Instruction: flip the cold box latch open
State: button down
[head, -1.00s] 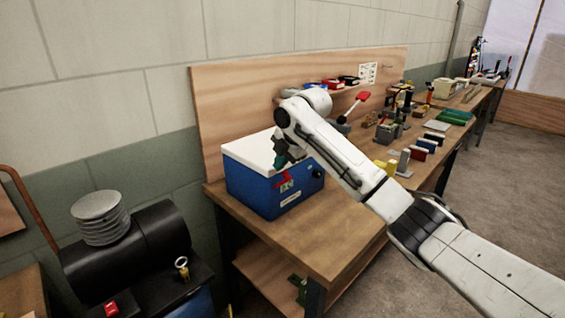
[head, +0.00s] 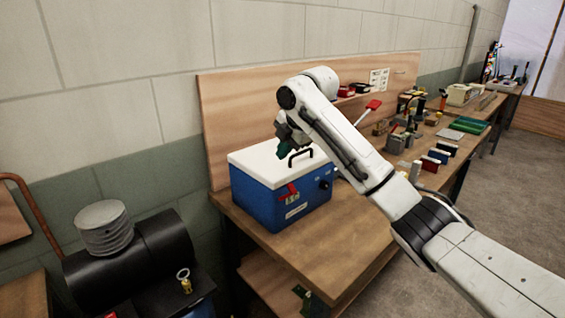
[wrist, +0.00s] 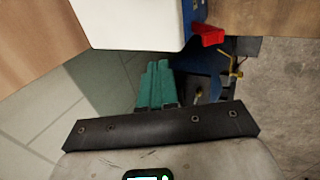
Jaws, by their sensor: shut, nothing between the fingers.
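The cold box (head: 262,207) is blue with a white lid (head: 255,163) and a black lid handle (head: 300,155). It stands on the near end of the wooden bench. Its red latch (head: 289,190) is on the front face below the lid. In the wrist view the red latch (wrist: 208,35) sticks out from the blue face beside the white lid's edge. My gripper (head: 283,151), with green fingers, is above the lid in the head view, apart from the latch. In the wrist view its fingers (wrist: 155,85) are together and empty.
The wooden bench (head: 270,245) carries several small tools and blocks behind my arm. A wooden backboard (head: 225,110) rises behind the box. A black tank (head: 130,255) with a grey coiled hose stands at the left. The floor (head: 520,190) at the right is clear.

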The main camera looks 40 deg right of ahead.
jog(key=shift+b+v, duration=0.3)
jog(key=shift+v, duration=2.3)
jog(key=shift+w+d, duration=0.1)
jog(key=shift+w, duration=0.05)
jog(key=s+a+f+m+y, duration=0.2)
jog(key=a+f+m, duration=0.2)
jog(key=a+f, duration=0.9)
jog(key=s+a+f+m+g+y, duration=0.1)
jog(key=s+a+f+m, duration=0.3)
jog(key=f, duration=0.4)
jog(key=s+a+f+m, duration=0.2)
jog(key=s+a+f, duration=0.2)
jog(key=s+f, duration=0.3)
jog(key=s+a+f+m+g+h, duration=0.15)
jog(key=s+f+m, duration=0.35)
jog(key=s+f, duration=0.7)
jog(key=s+d+m+g+h, duration=0.1)
jog(key=s+d+m, duration=0.1)
jog(key=s, duration=0.7)
jog(key=s+d+m+g+h, duration=0.1)
jog(key=s+m, duration=0.1)
jog(key=s, duration=0.6)
jog(key=shift+s+d+f, duration=0.15)
jog(key=shift+s+d, duration=0.2)
jog(key=shift+s, duration=0.05)
